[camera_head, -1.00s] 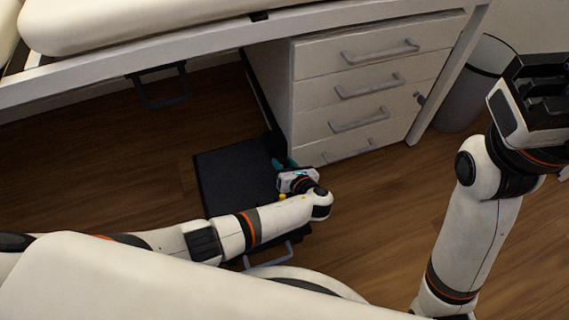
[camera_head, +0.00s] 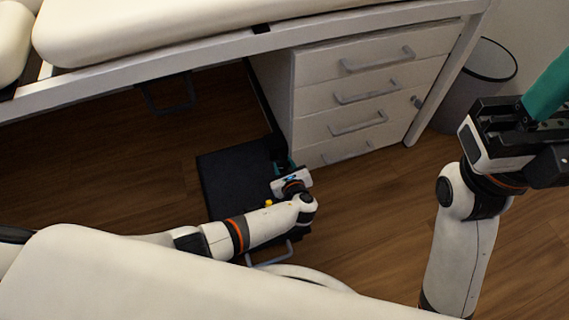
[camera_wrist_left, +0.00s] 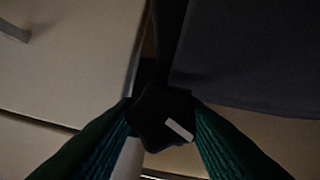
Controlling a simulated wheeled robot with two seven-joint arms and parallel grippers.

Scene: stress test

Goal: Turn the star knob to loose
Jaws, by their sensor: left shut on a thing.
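The star knob (camera_wrist_left: 160,115) is a dark lobed knob with a short white mark on one side. In the left wrist view it sits between the two teal fingers of my left gripper (camera_wrist_left: 165,122), which are shut on it. In the head view my left gripper (camera_head: 283,166) is low at the right edge of a dark flat board (camera_head: 226,180), close to the drawer unit. The knob is not clearly made out there. My right gripper (camera_head: 547,90) is at the upper right, away from the knob. One teal finger shows, cut off by the picture edge.
A white drawer unit (camera_head: 313,75) with grey handles stands just behind my left gripper. A padded couch (camera_head: 200,25) on a white frame spans the top. A grey bin (camera_head: 470,85) stands at the back right. Brown floor (camera_head: 365,205) lies clear between my arms.

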